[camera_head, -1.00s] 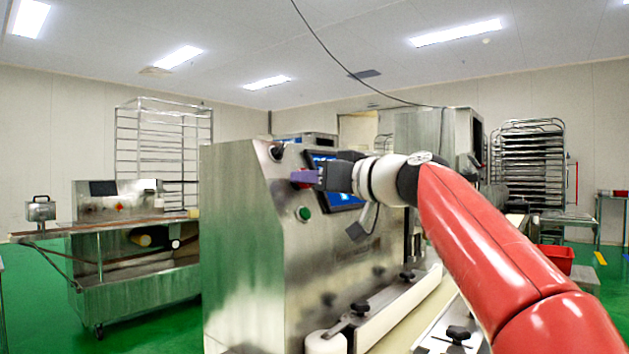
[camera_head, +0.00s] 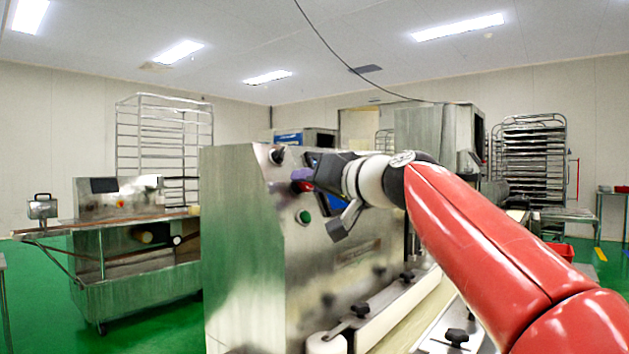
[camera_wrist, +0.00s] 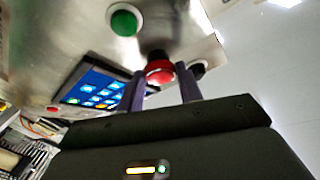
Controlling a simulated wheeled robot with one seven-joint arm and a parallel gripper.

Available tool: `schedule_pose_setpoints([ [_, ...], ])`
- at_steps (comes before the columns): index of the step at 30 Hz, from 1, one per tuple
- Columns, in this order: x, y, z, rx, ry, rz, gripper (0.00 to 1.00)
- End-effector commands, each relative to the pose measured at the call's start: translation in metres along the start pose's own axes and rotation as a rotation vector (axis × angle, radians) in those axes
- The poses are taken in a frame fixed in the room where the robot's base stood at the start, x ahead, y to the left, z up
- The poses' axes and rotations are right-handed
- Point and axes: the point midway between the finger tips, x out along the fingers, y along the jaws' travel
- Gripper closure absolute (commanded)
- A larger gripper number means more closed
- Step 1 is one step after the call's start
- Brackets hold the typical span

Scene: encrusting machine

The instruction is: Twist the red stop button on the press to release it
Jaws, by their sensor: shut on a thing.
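The press (camera_head: 240,240) is a steel machine in the middle of the head view, with its panel facing right. The red stop button (camera_wrist: 158,72) shows in the wrist view between the two purple fingers of my gripper (camera_wrist: 160,74). One finger is on each side of it, and the jaws are shut on it. In the head view my gripper (camera_head: 303,180) is at the upper panel, where the fingers largely hide the button. The wrist is rolled, so the hand looks tilted. Whether the button is pressed in or out I cannot tell.
A green button (camera_head: 304,217) sits just below the red one; it also shows in the wrist view (camera_wrist: 124,21). A black knob (camera_head: 277,155) is above. A lit touchscreen (camera_wrist: 95,87) is beside the fingers. A conveyor (camera_head: 405,320) runs below the arm.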

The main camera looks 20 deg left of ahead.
Motion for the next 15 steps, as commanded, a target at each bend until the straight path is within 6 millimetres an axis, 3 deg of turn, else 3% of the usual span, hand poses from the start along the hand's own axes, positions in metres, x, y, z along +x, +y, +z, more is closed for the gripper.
schedule_pose_setpoints([
  [3,0.0032,-0.0003,0.0036,0.004,-0.007,-0.004,0.87],
  [4,0.0032,-0.0002,0.0037,0.004,-0.007,-0.004,0.62],
  [8,0.0026,0.0000,0.0031,0.003,-0.006,-0.003,0.45],
  [15,0.0013,0.0000,0.0017,0.001,-0.004,-0.002,0.43],
])
